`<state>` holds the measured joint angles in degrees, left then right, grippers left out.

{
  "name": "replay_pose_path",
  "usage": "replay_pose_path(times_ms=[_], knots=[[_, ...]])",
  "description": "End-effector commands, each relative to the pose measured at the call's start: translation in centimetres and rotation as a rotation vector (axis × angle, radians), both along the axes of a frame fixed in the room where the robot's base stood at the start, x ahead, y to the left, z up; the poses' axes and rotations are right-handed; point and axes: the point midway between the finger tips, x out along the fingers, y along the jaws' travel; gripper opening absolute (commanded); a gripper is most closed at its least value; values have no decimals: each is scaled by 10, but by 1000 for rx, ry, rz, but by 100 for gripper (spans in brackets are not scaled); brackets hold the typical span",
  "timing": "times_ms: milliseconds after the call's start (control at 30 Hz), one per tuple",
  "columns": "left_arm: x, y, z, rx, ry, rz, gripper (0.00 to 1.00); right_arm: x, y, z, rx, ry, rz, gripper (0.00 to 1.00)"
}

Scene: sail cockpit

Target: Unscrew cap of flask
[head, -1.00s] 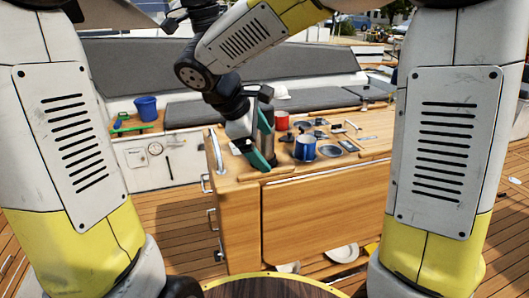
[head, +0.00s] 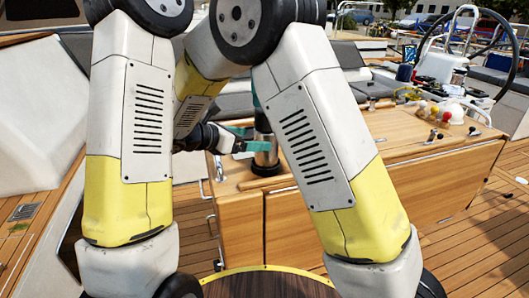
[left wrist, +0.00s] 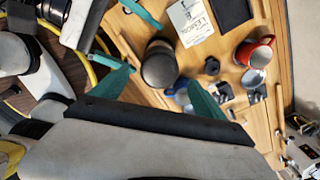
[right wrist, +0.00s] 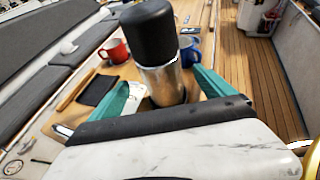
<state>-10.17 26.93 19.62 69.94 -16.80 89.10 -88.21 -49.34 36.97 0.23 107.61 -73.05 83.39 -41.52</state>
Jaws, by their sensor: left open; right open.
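The flask (head: 265,157) has a silver body and a dark base, and stands upright on the wooden counter. My right gripper (head: 250,142) reaches it from the side, open. In the right wrist view the flask (right wrist: 166,80), with its black cap (right wrist: 148,32), stands between the spread teal fingers, with gaps visible. The left wrist view looks down on the black cap (left wrist: 160,63). My left gripper (left wrist: 160,85) is open above it, its teal fingers apart on either side. In the head view my arm hides the flask's top.
A red mug (left wrist: 257,52) and a blue mug (left wrist: 178,88) stand near the flask. A printed card (left wrist: 190,20) and a dark flat item (left wrist: 232,12) lie beside it. The wooden counter (head: 420,145) extends right, with small items toward its far side.

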Motion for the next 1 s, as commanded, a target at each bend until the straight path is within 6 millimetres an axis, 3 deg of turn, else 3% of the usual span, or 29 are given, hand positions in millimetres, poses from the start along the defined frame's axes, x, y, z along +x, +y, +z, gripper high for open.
replay_pose_path(times_ms=[400, 800, 1000], knots=[[0, 0, 1, -1, -2, 4, 83, 35, -42, -23, 2, 1, -4, 93], [0, 1, 1, -1, -2, 5, 83, 41, -47, -26, 5, 0, -2, 93], [0, 1, 1, -1, -2, 5, 83, 41, -47, -26, 5, 0, -2, 55]])
